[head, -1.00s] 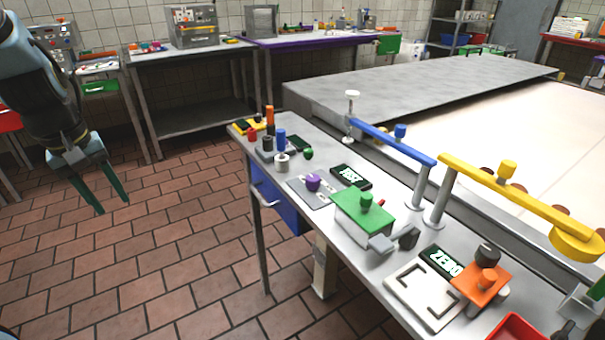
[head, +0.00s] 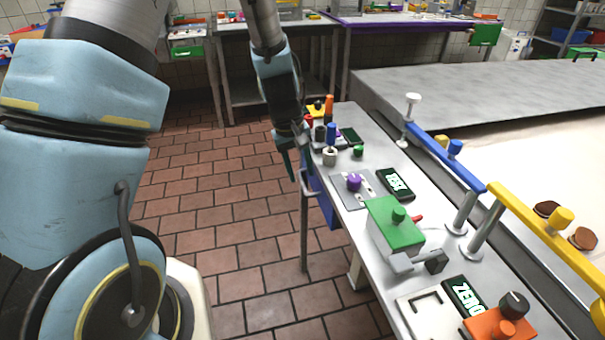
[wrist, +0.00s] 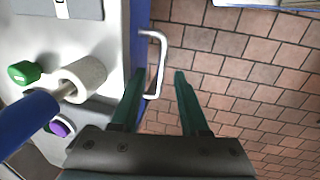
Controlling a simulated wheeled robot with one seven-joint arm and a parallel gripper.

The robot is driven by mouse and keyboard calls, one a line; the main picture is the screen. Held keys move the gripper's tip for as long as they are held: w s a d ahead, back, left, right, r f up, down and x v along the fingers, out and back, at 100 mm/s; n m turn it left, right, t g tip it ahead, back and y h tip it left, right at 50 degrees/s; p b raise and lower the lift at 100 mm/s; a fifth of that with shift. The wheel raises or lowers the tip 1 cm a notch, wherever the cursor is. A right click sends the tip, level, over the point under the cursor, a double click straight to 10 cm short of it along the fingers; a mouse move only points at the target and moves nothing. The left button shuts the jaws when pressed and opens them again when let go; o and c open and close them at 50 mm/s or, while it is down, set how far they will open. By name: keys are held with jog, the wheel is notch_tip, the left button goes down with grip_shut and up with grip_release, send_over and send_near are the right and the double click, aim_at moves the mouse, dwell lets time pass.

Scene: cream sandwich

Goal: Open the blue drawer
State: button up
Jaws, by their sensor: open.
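In the wrist view the handle (wrist: 160,62) is a pale bent bar beside the table edge. My gripper (wrist: 159,74) is open and empty, with dark green fingers pointing toward the handle. The handle bar appears between the fingertips in that view; I cannot tell whether it is at their depth. In the head view my gripper (head: 291,165) is beside the handle, one finger mostly hidden.
The table top (head: 350,220) holds a purple knob (head: 354,182), a green-lidded box (head: 396,226) and a white cylinder (head: 329,156) near the drawer edge. A blue bar (head: 440,155) runs along its far side. Tiled floor (head: 235,225) left of the table is clear.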

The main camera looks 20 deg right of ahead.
jog(key=shift+d+f, duration=0.2)
jog(key=shift+f, duration=1)
jog(key=shift+c, duration=0.3)
grip_shut()
